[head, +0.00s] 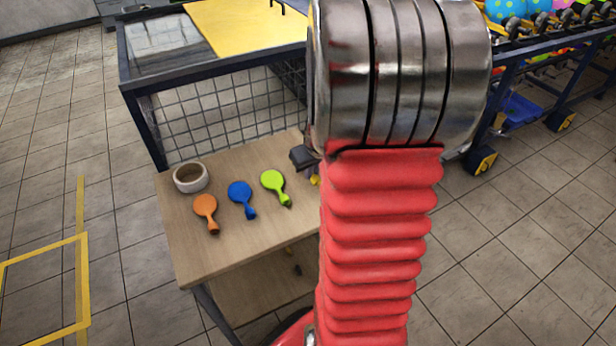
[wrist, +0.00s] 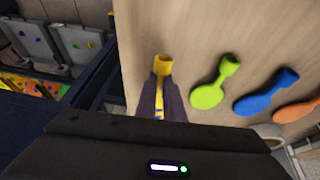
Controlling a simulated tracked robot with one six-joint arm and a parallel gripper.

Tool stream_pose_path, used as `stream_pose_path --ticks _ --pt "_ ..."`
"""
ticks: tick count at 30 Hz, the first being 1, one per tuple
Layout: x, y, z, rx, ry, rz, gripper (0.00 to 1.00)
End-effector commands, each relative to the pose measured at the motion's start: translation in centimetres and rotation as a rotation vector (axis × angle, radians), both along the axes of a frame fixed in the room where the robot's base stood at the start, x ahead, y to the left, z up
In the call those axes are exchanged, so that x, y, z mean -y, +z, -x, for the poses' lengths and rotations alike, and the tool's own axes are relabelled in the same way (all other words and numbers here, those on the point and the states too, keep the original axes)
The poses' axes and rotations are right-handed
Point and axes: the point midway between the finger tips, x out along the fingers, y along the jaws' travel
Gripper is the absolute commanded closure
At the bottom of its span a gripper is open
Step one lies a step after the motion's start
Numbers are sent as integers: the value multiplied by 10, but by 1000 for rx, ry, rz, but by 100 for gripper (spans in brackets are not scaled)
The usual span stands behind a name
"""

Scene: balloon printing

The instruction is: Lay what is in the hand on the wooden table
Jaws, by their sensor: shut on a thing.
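My gripper (wrist: 161,88) is shut on a yellow balloon (wrist: 163,65), whose neck end sticks out past the dark fingertips in the wrist view. In the head view my red arm hides most of the gripper; only a dark part and a small yellow bit of the balloon (head: 315,180) show at its left. The wooden table (head: 240,240) lies under the gripper and fills much of the wrist view (wrist: 200,35). I cannot tell whether the balloon touches the tabletop.
A lime green balloon (head: 273,184), a blue balloon (head: 241,197) and an orange balloon (head: 206,209) lie in a row on the table. A pale ring-shaped item (head: 191,177) sits at its back left. A dark-framed mesh bench (head: 140,82) stands behind. The table's front part is clear.

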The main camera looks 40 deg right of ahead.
Motion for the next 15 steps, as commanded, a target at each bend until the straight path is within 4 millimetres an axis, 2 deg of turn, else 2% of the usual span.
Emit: stream_pose_path --ticks 4,15 --pt "0 -16 0 -2 0 -1 100" --pt "0 -19 0 0 0 0 100"
